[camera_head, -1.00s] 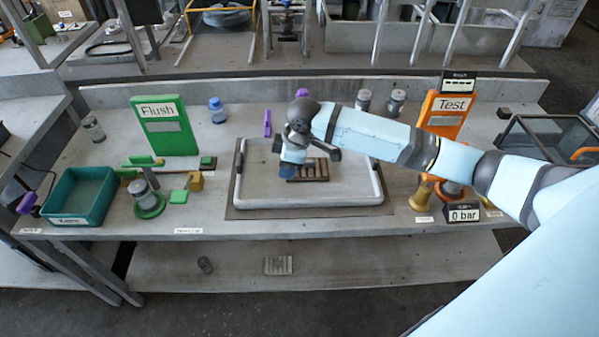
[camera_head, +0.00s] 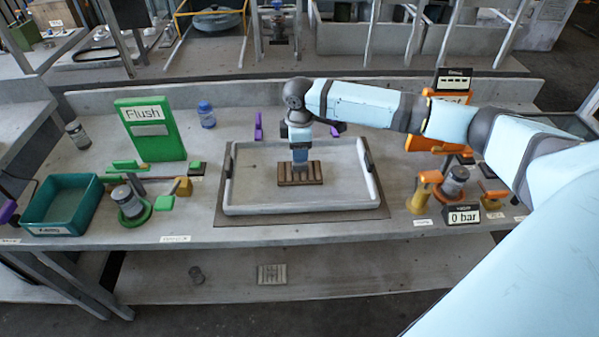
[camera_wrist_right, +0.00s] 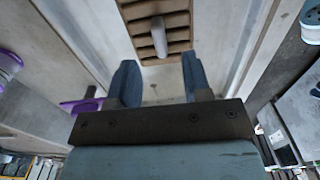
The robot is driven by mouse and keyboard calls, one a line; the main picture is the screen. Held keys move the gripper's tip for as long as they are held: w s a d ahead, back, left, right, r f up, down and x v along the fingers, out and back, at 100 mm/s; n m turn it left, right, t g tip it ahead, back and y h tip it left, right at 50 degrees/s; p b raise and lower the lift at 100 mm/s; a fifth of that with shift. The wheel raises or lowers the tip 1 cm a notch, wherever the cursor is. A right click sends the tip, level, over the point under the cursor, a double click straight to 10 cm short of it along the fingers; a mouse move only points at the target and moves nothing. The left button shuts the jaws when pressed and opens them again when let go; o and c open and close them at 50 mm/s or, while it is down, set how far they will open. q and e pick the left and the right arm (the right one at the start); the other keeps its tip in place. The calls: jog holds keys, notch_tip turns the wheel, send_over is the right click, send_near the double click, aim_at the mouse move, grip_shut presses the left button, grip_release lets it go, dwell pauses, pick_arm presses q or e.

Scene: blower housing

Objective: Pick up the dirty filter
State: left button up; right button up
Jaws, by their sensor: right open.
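The dirty filter is a brown slatted block (camera_head: 316,174) lying flat in the white-rimmed tray (camera_head: 229,190) at the middle of the bench. In the right wrist view the filter (camera_wrist_right: 130,13) shows at the top, with a pale grey bar across its slats. My right gripper (camera_head: 300,163) points down over the filter in the head view and hides part of it. In the wrist view the right gripper (camera_wrist_right: 158,78) is open, with nothing between its fingers. The bar lies ahead of the gap between the fingertips. My left gripper is not in view.
A green Flush panel (camera_head: 150,130) and teal bin (camera_head: 62,205) stand at the left. A purple clip (camera_head: 258,127) sits behind the tray. An orange Test panel (camera_head: 425,142) and 0 bar gauge (camera_head: 463,215) stand at the right. The tray floor around the filter is clear.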

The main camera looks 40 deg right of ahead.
aim_at(300, 169)
notch_tip(300, 169, down, 5)
jog(key=shift+w+a+f, duration=0.1)
jog(key=shift+a+f, duration=0.05)
jog(key=shift+f, duration=0.05)
grip_shut()
